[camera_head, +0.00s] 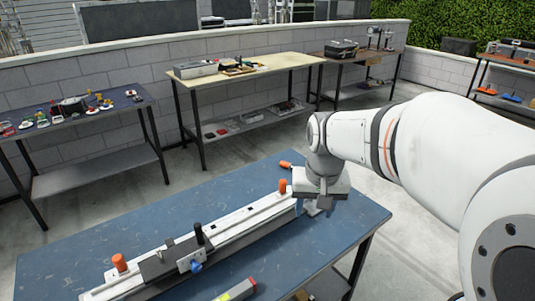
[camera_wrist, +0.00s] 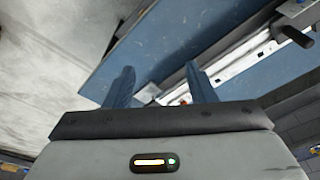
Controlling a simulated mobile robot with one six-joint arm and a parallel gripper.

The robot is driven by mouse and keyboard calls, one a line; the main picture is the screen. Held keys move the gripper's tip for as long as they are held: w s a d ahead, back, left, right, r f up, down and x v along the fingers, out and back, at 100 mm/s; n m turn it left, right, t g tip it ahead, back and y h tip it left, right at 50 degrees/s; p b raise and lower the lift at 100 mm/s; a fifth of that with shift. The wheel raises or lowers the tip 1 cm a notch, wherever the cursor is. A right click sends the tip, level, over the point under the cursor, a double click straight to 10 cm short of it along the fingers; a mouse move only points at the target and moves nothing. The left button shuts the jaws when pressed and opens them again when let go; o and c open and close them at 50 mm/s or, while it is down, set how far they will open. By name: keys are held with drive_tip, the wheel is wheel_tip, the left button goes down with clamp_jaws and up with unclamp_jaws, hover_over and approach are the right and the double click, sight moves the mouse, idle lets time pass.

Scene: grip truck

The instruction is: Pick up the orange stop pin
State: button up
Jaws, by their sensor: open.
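Two upright orange pins stand on the long rail fixture, one at its left end (camera_head: 120,262) and one near its right end (camera_head: 283,186). A third orange piece (camera_head: 286,164) lies on the blue table behind the rail. I cannot tell which of these is the stop pin. My gripper (camera_head: 317,208) is beyond the rail's right end, above the table and close to its right edge. In the wrist view my gripper (camera_wrist: 160,69) has its two blue fingers apart. The rail's end shows between and beside them, and nothing is held.
The rail (camera_head: 235,222) carries a dark sliding block with a black knob (camera_head: 198,233). The blue table (camera_head: 80,235) is clear at back left.

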drive_tip(key=w+r+m+p, duration=0.1)
drive_tip(key=w, duration=0.7)
drive_tip(key=m+g+p, duration=0.2)
drive_tip(key=m+p, duration=0.2)
drive_tip(key=p, duration=0.1)
hover_over(283, 180)
drive_tip(key=f, duration=1)
drive_tip(key=shift+s+a+f, duration=0.1)
drive_tip(key=shift+s+f, duration=0.1)
drive_tip(key=shift+f, duration=0.2)
drive_tip(key=shift+w+f+p, duration=0.1)
drive_tip(key=shift+f+p, duration=1.3)
drive_tip(key=shift+f, duration=2.6)
clamp_jaws()
